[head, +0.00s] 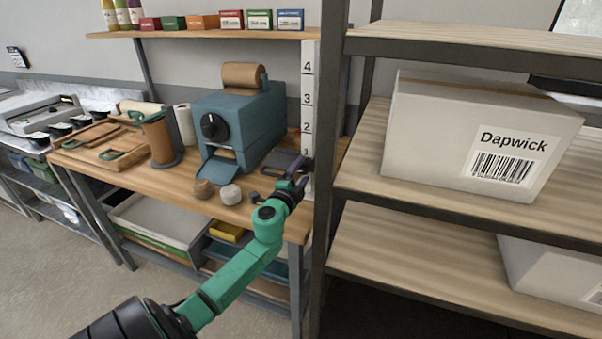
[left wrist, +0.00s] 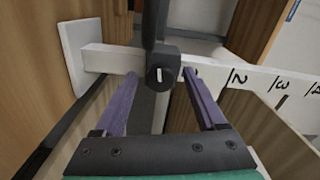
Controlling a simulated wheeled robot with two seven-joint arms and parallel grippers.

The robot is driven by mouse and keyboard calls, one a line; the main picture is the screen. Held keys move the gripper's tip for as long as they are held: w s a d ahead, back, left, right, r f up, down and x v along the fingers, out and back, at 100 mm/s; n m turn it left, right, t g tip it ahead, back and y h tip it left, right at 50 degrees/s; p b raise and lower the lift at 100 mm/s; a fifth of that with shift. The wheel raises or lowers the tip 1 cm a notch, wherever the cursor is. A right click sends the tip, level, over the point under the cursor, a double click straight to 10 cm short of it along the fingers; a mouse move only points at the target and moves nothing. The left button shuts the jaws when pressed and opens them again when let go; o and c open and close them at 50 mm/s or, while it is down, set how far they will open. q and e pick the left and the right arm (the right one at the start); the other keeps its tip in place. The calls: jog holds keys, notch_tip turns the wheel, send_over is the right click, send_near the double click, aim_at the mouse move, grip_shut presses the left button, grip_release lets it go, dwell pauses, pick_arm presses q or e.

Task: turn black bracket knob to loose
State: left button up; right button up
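The black bracket knob (left wrist: 160,76) shows in the left wrist view as a round dark knob with a short white mark pointing along the picture's vertical. It sits on a dark bracket (left wrist: 152,30) at the white numbered scale (left wrist: 255,78). The scale stands upright in the head view (head: 308,95). My left gripper (left wrist: 159,78) is open, with one purple finger on each side of the knob; contact cannot be told. In the head view my left gripper (head: 296,178) is beside the scale's lower part and the knob cannot be made out. My right gripper is in neither view.
A blue-grey machine (head: 262,115) with a paper roll stands on the wooden table (head: 130,180). A dark shelf post (head: 328,150) rises close right of my gripper. A Dapwick box (head: 450,130) sits on the right shelf. Two small round pieces lie left of the gripper.

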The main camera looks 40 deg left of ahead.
pick_arm(q)
grip_shut()
jog(key=shift+n, duration=0.8)
jog(key=shift+o, duration=0.5)
grip_release()
jog(key=shift+s, duration=0.1)
jog(key=b+v, duration=0.2)
jog(key=v, duration=1.2)
jog(key=shift+s+d, duration=0.2)
